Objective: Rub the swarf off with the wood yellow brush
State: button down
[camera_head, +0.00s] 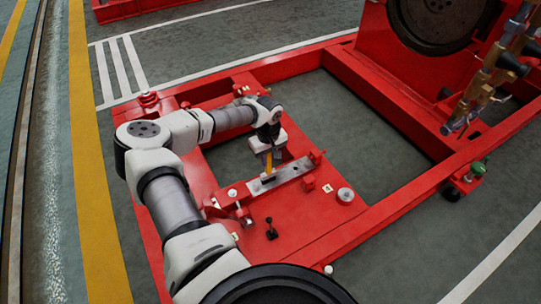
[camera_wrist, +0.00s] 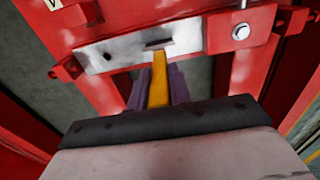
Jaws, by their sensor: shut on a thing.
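The wood yellow brush (camera_head: 268,164) is in my gripper (camera_head: 268,155), handle up, with its dark head at the grey metal plate (camera_head: 291,173). In the wrist view the yellow handle (camera_wrist: 158,80) runs from between the purple-grey fingers (camera_wrist: 158,88) to the dark brush head (camera_wrist: 158,44) at the plate (camera_wrist: 110,52). I cannot tell whether the bristles touch the plate. Pale, whitish patches show on the plate in the wrist view; I cannot make out separate swarf pieces.
The plate lies on a red frame (camera_head: 290,222) between red clamp brackets (camera_head: 316,157). A small black lever (camera_head: 271,229) and a round silver knob (camera_head: 345,195) stand nearby. A large dark wheel (camera_head: 437,20) and brass pipework (camera_head: 490,80) are at the upper right.

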jog(key=shift+s+a+r+p, duration=0.1)
jog(key=shift+s+a+p, duration=0.6)
jog(key=shift+a, duration=0.35)
jog(key=shift+s+a+p, duration=0.6)
jog(key=shift+s+a, duration=0.05)
jog(key=shift+a, duration=0.35)
jog(key=shift+w+d, duration=0.55)
jog(key=shift+d, duration=0.3)
jog(key=shift+w+d, duration=0.6)
jog(key=shift+d, duration=0.3)
jog(key=shift+w+d, duration=0.55)
jog(key=shift+d, duration=0.3)
jog(key=w+d, duration=0.2)
jog(key=d, duration=0.1)
jog(key=w+d+b, duration=0.1)
jog(key=shift+d, duration=0.15)
dwell(0.3)
notch_tip(320, 180, up, 8)
jog(key=p, duration=0.6)
